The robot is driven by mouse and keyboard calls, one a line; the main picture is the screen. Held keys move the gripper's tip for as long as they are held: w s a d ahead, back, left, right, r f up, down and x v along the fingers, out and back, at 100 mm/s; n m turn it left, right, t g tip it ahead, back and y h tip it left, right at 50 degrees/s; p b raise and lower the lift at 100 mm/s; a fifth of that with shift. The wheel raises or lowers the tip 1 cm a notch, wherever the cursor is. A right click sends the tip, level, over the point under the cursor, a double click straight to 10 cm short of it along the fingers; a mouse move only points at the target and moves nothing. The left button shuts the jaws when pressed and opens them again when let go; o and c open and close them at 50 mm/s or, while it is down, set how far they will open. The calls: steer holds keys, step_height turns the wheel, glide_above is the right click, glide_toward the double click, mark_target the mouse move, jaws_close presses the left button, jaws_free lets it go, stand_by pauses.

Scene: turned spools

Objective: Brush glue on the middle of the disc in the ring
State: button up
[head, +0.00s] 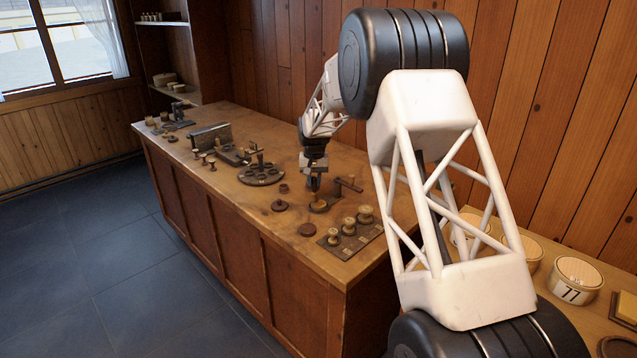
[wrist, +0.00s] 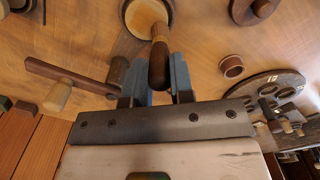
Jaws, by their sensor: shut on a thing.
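My gripper (head: 314,182) is over the bench; in the wrist view its blue fingers (wrist: 161,82) are shut on the dark brown handle of the brush (wrist: 158,66). The brush points away from the fingers, its paler end lying in front of a light disc (wrist: 135,12) with a dark ring (wrist: 127,29) around it. Any glue is too small to make out.
A wooden bar with a peg (wrist: 70,77) lies left of the gripper in the wrist view. A small brown ring (wrist: 232,67) and a round holed tray (wrist: 293,79) are at right.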

steer(key=shift+w+a, duration=0.25)
steer(key=shift+a, duration=0.05)
steer(key=shift+w, duration=0.2)
steer(key=shift+s+d, duration=0.15)
steer(key=shift+d, duration=0.15)
steer(key=shift+s+d, duration=1.85)
steer(key=shift+s, duration=0.1)
steer(key=shift+w+a, duration=2.05)
steer(key=shift+r, duration=4)
steer(key=shift+w, duration=0.1)
